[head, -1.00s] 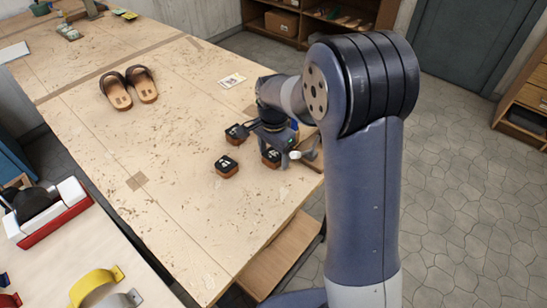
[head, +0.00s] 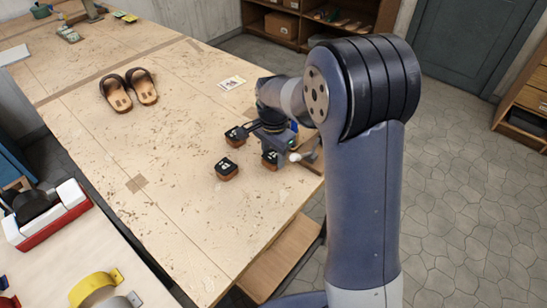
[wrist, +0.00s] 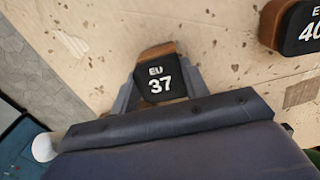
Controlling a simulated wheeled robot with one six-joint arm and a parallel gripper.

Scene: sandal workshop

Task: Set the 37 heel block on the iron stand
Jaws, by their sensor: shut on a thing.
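The 37 heel block (wrist: 159,84), black-topped with a brown body and a white "EU 37" label, sits between the two fingers of my gripper (wrist: 160,78) in the wrist view. The fingers press on its two sides. In the head view my gripper (head: 272,145) is low over the bench's right edge, and the block (head: 269,159) shows partly beneath it. I cannot tell if the block is clear of the bench top. I cannot pick out the iron stand for certain in either view.
The 40 heel block (wrist: 299,28) lies to the right in the wrist view. Two other heel blocks (head: 227,169) (head: 234,136) stand near my gripper. A white-ended tool (head: 307,156) lies right beside it. Sandals (head: 129,90) lie farther left on the bench (head: 180,215), with bare wood between.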

